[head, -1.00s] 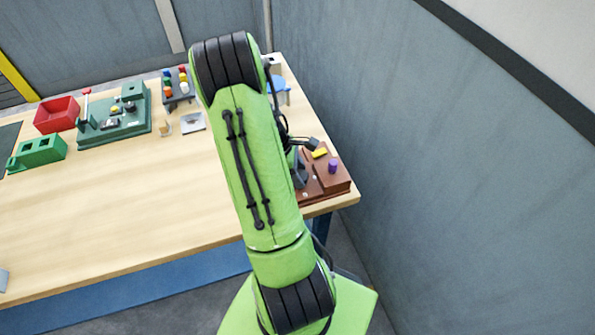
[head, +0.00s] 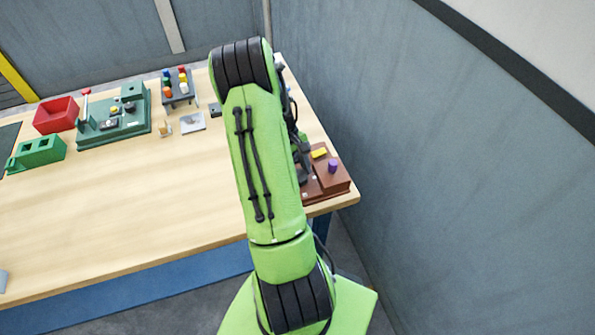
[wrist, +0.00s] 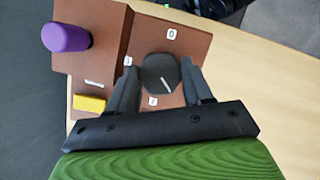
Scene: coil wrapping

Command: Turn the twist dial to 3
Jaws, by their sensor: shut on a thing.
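The twist dial (wrist: 160,74) is a dark grey round knob with a white pointer line, on the brown box in the wrist view. Small white number labels sit around it; a 0 label (wrist: 172,33) is legible and the others are too small to read surely. The pointer slants toward the lower right in the wrist view. My gripper (wrist: 158,80) is around the dial, one dark finger on each side, shut on it. In the head view my arm hides the dial, and only part of the brown box (head: 337,186) shows.
A purple knob (wrist: 66,37) and a yellow block (wrist: 89,103) are on the same brown box, left of the dial. The box stands near the table's right edge, by the grey wall. A red bin (head: 56,115) and green fixture (head: 113,123) stand at far left.

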